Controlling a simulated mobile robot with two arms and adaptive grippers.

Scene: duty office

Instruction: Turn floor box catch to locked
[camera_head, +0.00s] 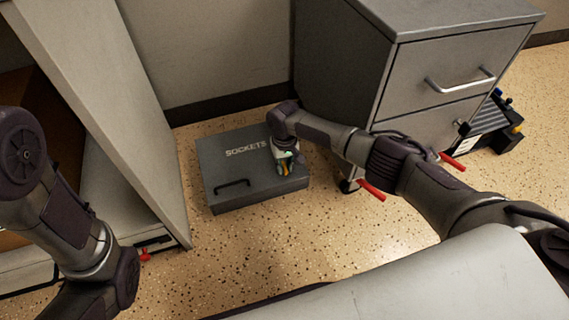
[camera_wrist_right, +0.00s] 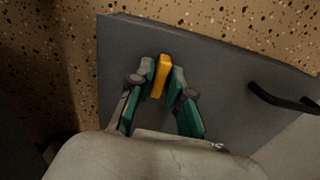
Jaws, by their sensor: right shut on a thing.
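The grey floor box (camera_head: 225,165), marked SOCKETS, stands on the speckled floor with its lid closed. Its yellow-orange catch (camera_wrist_right: 161,76) is near the lid's edge and shows as a small upright bar, slightly tilted, in the wrist view. My right gripper (camera_head: 287,164) is over the box's right part. In the wrist view its green-sided fingers (camera_wrist_right: 163,72) are closed on both sides of the catch. In the head view the fingers mostly hide the catch. My left arm is at the left edge; its gripper is out of frame.
A black handle (camera_head: 233,186) is on the lid's front left; it also shows in the wrist view (camera_wrist_right: 284,99). A grey drawer cabinet (camera_head: 425,75) stands close behind on the right, with red-handled parts (camera_head: 371,190) near its base. A pale panel (camera_head: 110,100) rises at left.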

